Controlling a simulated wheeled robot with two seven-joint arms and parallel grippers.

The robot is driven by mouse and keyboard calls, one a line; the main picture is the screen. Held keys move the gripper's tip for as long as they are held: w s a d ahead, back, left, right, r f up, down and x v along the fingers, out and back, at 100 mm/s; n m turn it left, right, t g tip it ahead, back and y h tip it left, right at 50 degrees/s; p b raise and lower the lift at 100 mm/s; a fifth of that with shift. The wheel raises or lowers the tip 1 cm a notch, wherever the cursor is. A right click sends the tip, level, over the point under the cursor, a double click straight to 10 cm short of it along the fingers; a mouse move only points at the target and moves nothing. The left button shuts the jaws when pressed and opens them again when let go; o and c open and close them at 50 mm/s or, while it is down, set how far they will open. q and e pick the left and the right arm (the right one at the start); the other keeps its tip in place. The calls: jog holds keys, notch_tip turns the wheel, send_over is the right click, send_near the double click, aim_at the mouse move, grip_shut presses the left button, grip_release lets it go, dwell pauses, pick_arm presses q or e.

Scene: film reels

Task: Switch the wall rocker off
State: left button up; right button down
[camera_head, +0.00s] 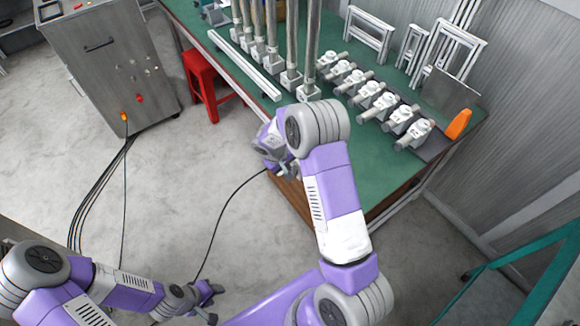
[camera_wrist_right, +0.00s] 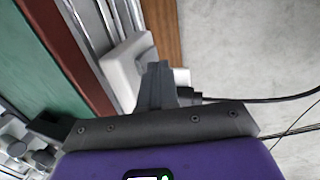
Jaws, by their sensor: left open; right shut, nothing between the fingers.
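In the right wrist view, a white box-like housing (camera_wrist_right: 126,68) sits beside the green-topped bench edge, with a smaller white part (camera_wrist_right: 182,77) to its right. A black plug with a cable (camera_wrist_right: 215,98) is beside that part. I cannot make out a rocker face or its position; the fingers may cover it. My right gripper (camera_wrist_right: 158,82) is shut and empty, its tips over or against the white housing; contact is unclear. In the head view my right arm largely hides this spot. My left gripper (camera_head: 208,302) is open and empty, low over the floor.
The green bench (camera_head: 370,175) carries a row of upright posts (camera_head: 290,45), several white-and-grey fittings (camera_head: 383,102) and an orange piece (camera_head: 459,123). A red stool (camera_head: 203,80) and a metal cabinet (camera_head: 110,55) stand left. Cables (camera_head: 100,178) cross the otherwise open floor.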

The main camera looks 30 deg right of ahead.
jog(key=p+v, duration=0.2)
jog(key=v, duration=0.9)
jog(key=shift+p, duration=0.4)
jog(key=shift+f, duration=0.1)
jog(key=s+a+f+m+y, duration=0.1)
jog(key=s+a+f+y, duration=0.3)
jog(key=s+a+f, duration=0.4)
jog(key=s+a+f+m+y, duration=0.2)
jog(key=s+a+f, duration=0.6)
jog(key=s, duration=0.6)
jog(key=shift+a+f+y, duration=0.4)
jog(key=shift+f+y, duration=0.25)
jog(key=shift+y, duration=0.25)
